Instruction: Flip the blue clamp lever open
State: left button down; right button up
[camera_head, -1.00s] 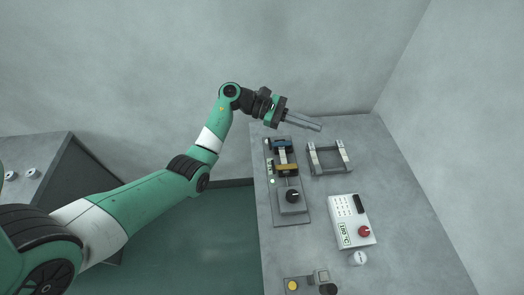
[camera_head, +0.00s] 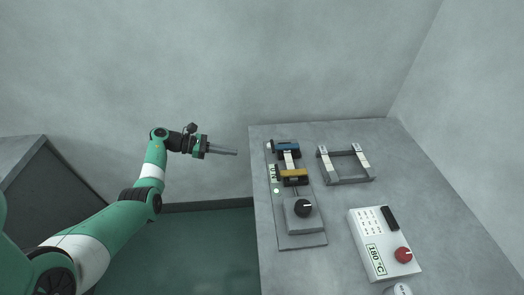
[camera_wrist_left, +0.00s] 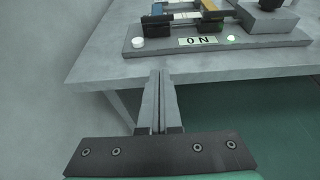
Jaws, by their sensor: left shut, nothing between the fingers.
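The blue clamp lever (camera_head: 288,146) sits at the far end of a grey base plate (camera_head: 297,241) on the table. My left gripper (camera_head: 236,153) is shut and empty, left of the table edge and apart from the lever, pointing right. In the left wrist view its fingers (camera_wrist_left: 158,76) lie together below the plate's near edge. My right gripper is not in view.
A yellow clamp part (camera_head: 293,175) and a black knob (camera_head: 303,207) are on the same plate. A grey bracket frame (camera_head: 347,164) stands to the right, and a white control box (camera_head: 383,243) with a red knob is nearer. The table (camera_head: 340,220) has bare room between them.

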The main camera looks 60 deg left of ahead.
pick_arm(q)
jog(key=b+x, duration=0.3)
jog(key=x, duration=0.6)
jog(key=shift+d+f, duration=0.1)
jog(key=shift+f, duration=0.15)
jog(key=w+r, duration=0.2)
jog(key=shift+w+d+r, duration=0.2)
jog(key=shift+d+r, duration=0.15)
jog(key=shift+w+d+r, duration=0.1)
jog(key=shift+w+r, duration=0.25)
jog(key=shift+r, duration=0.05)
jog(key=shift+s, duration=0.1)
